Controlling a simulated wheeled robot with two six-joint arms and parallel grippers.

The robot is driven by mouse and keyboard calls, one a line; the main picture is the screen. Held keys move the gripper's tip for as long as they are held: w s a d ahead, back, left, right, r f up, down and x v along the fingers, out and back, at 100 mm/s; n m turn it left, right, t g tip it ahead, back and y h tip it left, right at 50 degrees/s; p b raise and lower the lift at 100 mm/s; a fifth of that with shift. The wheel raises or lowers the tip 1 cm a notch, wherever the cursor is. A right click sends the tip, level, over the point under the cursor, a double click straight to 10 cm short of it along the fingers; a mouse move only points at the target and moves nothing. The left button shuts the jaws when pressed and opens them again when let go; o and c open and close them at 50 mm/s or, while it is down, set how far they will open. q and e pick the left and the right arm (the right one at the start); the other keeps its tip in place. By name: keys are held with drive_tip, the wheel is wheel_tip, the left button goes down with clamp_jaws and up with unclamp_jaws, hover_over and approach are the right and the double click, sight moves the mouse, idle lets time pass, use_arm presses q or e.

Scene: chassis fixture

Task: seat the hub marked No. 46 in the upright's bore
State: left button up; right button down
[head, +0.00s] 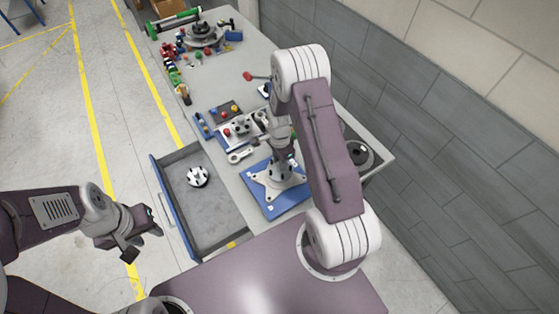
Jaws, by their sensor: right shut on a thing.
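A pale, several-armed metal piece that looks like the upright (268,180) is on a blue plate (262,205) near the table's front edge. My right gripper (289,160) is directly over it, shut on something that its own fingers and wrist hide. I cannot tell whether that is a hub or part of the upright. The bore is hidden too. A round white-and-black part, perhaps a hub (197,177), lies in the open drawer; no number is readable. My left gripper (150,228) is over the floor left of the drawer, looks open and empty.
The open grey drawer (215,222) sticks out left of the table (226,80). Trays of small coloured parts (226,112) and a wrench-like tool (240,154) lie beyond the blue plate. A dark round device (357,154) stands right of my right arm. The table's middle is mostly clear.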

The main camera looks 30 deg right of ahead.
drive_tip(key=shift+f+b, duration=0.45)
drive_tip(key=shift+f, duration=0.2)
drive_tip(key=shift+f, duration=0.15)
drive_tip(key=shift+f+b, duration=0.6)
drive_tip(key=shift+b, duration=0.15)
idle(0.5)
drive_tip(key=c, duration=1.5)
unclamp_jaws()
